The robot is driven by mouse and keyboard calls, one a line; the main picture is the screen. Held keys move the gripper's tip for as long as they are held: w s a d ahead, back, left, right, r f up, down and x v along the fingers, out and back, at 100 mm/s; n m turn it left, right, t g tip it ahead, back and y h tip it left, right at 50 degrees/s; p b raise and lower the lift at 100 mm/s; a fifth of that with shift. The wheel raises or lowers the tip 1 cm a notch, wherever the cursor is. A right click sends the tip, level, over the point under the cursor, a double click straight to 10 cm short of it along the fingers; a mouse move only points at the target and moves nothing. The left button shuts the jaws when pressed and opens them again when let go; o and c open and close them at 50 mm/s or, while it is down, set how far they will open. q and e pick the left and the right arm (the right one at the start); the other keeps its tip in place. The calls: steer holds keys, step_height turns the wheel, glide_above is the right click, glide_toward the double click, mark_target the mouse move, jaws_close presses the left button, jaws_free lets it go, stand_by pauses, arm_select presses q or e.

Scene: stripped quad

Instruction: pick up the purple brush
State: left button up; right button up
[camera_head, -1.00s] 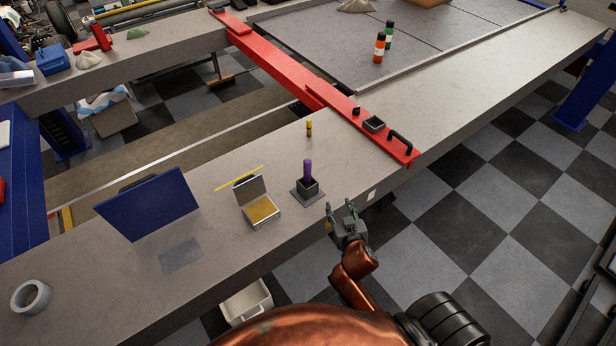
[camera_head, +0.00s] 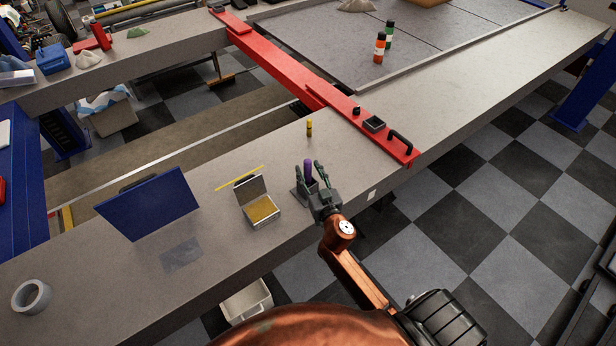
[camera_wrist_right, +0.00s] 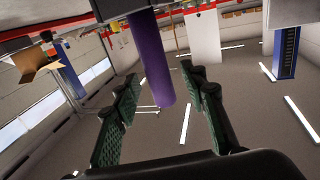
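The purple brush (camera_head: 308,168) stands upright in a small dark square holder (camera_head: 299,195) on the grey bench. My right gripper (camera_head: 318,170) is at the brush, its two fingers spread with the brush's upper part between or just behind them. In the right wrist view the purple brush (camera_wrist_right: 154,62) hangs in between the two open green-padded fingers (camera_wrist_right: 158,95), apart from both. The holder is partly hidden by my gripper in the head view. My left gripper is not in view.
An open tin with yellow contents (camera_head: 258,208) and a blue panel (camera_head: 150,205) stand left of the holder. A small yellow-and-dark cylinder (camera_head: 309,129) stands behind. A red beam (camera_head: 290,75) crosses the bench to the right. The bench's front edge is close.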

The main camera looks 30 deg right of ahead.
steer(key=shift+w+d, duration=0.2)
steer(key=shift+w, duration=0.6)
steer(key=shift+r, duration=0.1)
steer(key=shift+c, duration=0.4)
jaws_close()
